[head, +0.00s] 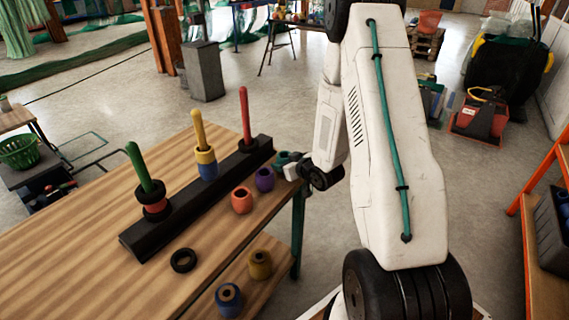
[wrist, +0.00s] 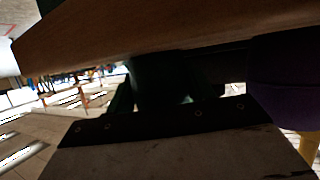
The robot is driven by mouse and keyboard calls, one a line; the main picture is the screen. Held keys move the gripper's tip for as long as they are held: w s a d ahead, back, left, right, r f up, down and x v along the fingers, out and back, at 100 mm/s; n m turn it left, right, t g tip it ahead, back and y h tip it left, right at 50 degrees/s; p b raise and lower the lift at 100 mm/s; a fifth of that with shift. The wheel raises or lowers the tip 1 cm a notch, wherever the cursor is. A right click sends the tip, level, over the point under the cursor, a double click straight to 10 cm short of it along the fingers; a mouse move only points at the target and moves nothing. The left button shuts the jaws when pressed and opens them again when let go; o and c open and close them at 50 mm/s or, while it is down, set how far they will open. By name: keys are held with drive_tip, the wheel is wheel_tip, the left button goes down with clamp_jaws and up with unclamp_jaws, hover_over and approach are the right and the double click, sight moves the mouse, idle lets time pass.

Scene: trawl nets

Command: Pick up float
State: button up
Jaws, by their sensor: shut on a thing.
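My gripper (head: 292,168) is at the far right edge of the table, its fingers shut on a dark green float (head: 281,159). In the wrist view the green float (wrist: 165,80) shows dark between the fingers, close under a wooden edge. Much of it is hidden or in shadow, and I cannot tell if it still touches the table. A purple float (head: 265,179) stands just beside it; it also fills the right of the wrist view (wrist: 292,92). A red-orange float (head: 242,200) stands nearer on the table.
A black ring (head: 183,261), blue float (head: 228,300) and olive float (head: 260,264) lie nearer. The table's left is clear.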

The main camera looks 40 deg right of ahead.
wheel_tip(320, 180, up, 10)
idle(0.7)
drive_tip(key=shift+r, duration=0.1)
idle(0.3)
